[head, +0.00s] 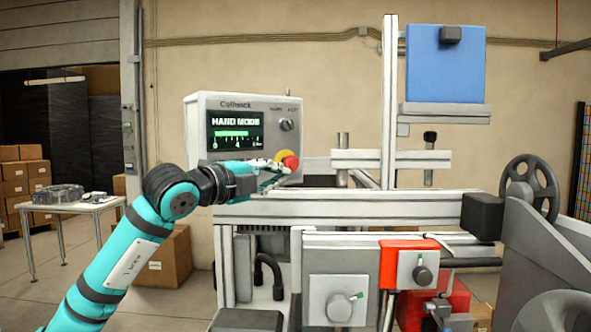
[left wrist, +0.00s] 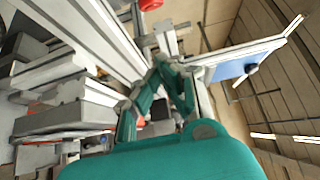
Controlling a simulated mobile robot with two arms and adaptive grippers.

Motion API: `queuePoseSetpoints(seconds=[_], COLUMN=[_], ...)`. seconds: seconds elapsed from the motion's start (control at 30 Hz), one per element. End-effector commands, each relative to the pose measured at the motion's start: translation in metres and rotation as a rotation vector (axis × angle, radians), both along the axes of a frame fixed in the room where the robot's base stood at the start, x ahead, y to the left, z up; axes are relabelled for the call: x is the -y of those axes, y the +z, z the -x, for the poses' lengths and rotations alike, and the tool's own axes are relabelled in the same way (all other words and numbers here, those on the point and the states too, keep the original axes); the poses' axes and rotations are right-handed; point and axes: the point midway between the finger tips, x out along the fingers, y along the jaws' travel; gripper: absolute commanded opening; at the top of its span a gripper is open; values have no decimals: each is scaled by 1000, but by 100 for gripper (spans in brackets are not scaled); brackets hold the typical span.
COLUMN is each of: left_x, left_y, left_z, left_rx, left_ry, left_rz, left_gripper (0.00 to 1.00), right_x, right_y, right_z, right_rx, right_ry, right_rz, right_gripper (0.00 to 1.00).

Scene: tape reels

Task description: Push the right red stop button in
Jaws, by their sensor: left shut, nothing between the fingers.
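The red stop button (head: 291,162) with its yellow surround sits low on the right side of the grey control panel (head: 195,125). Its red cap also shows at the top edge of the left wrist view (left wrist: 150,4). It is the only such button I can pick out. My left gripper (head: 281,169) is shut and empty, with its fingertips just below and in front of the button in the head view. In the left wrist view the teal fingers (left wrist: 164,58) converge, and the button appears beyond their tips. I cannot tell whether they touch. My right gripper is not in view.
The panel has a screen reading HAND MODE (head: 236,131) and a selector knob (head: 286,125). A metal machine rail (head: 340,209) runs just below my gripper. A blue plate (head: 445,75) stands upper right, and a dark handwheel (head: 529,188) is at right.

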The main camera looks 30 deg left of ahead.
Motion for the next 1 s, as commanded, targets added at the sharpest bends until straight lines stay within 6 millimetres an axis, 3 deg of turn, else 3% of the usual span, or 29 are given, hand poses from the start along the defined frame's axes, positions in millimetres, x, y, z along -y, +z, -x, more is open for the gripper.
queuePoseSetpoints(seconds=[0.17,0.57,0.6,0.7,1.0], left_x=[3,13,0,-12,-26], left_y=[4,7,7,4,0], left_z=[-19,-103,-102,-107,-112], left_rx=[-2,-2,-3,-4,0], left_ry=[-3,-3,4,1,-3], left_rz=[3,1,-1,0,0], left_gripper=[0,0,0,0,0], right_x=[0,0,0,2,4], right_y=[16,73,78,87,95], right_z=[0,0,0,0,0], right_rx=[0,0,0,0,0], right_ry=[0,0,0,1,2], right_rz=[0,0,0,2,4], right_gripper=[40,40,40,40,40])
